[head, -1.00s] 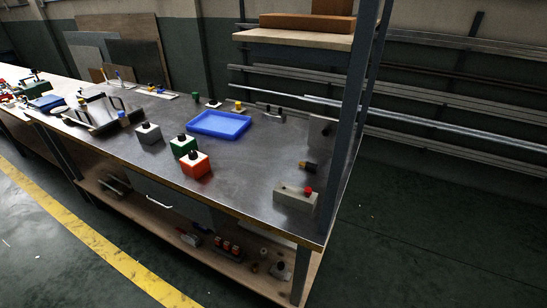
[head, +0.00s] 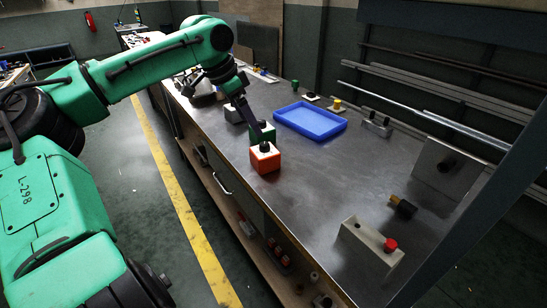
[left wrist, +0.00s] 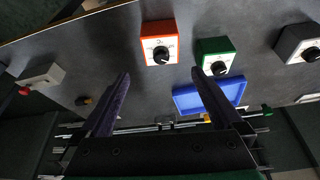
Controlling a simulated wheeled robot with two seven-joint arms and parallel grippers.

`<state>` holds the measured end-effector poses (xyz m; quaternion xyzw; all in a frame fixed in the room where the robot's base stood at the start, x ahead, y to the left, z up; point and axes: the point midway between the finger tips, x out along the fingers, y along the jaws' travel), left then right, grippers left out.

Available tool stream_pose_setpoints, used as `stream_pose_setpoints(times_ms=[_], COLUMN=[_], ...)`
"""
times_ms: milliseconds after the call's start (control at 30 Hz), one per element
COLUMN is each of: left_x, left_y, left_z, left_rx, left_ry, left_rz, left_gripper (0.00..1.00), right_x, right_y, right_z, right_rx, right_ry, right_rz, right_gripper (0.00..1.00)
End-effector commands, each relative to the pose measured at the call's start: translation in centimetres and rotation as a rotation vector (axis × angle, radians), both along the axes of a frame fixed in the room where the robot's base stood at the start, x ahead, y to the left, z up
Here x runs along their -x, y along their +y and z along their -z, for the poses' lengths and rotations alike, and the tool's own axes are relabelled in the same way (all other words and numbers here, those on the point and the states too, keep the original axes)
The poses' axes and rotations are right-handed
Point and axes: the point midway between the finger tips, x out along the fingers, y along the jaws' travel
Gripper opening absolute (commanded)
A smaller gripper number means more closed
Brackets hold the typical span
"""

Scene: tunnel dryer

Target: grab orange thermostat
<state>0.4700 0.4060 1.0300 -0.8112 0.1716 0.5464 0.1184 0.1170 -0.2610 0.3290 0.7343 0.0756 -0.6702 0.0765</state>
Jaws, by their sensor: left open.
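The orange thermostat (head: 265,161) is a small orange box with a pale dial face and a black knob on top. It stands on the metal bench near its front edge. It also shows in the left wrist view (left wrist: 157,49), just beyond the fingertips and roughly between their lines. My left gripper (head: 258,126) is open and empty, above and close to the orange thermostat in the head view; the exact gap is hard to tell. It also shows in the left wrist view (left wrist: 161,76). My right gripper is not in view.
A green thermostat (left wrist: 215,58) stands close beside the orange one, and a grey one (left wrist: 299,43) stands farther along. A blue tray (head: 311,121) lies behind them. A grey box with a red button (head: 370,240) stands on the right. The bench between is clear.

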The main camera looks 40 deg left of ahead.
Motion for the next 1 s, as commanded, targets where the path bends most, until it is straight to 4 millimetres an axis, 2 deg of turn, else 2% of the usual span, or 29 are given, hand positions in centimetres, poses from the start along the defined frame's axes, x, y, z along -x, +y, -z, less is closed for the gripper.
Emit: stream_pose_setpoints(times_ms=[233,467,633,733,900,933,1000], left_x=[-2.0,-3.2,-4.1,-4.6,-4.6,-4.6,-4.6], left_y=[-0.8,-1.3,-1.8,-1.9,-2.0,-2.0,-2.0], left_z=[6.0,9.1,12.2,13.0,13.0,13.0,13.0], left_rx=[0.001,0.001,-0.001,0.0,0.002,0.002,0.002], left_ry=[0.008,0.004,0.004,0.0,-0.002,-0.002,-0.002], left_rz=[-0.002,-0.004,-0.005,-0.005,-0.006,-0.006,-0.006], left_gripper=[1.0,1.0,1.0,1.0,1.0,0.96,0.69], right_x=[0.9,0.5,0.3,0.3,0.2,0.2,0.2], right_y=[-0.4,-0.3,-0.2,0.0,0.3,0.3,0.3], right_z=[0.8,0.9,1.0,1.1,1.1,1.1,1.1], right_rx=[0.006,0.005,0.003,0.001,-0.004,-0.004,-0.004], right_ry=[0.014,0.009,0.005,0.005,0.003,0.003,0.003], right_rz=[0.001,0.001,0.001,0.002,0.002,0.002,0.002], right_gripper=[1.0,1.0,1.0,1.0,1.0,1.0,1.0])
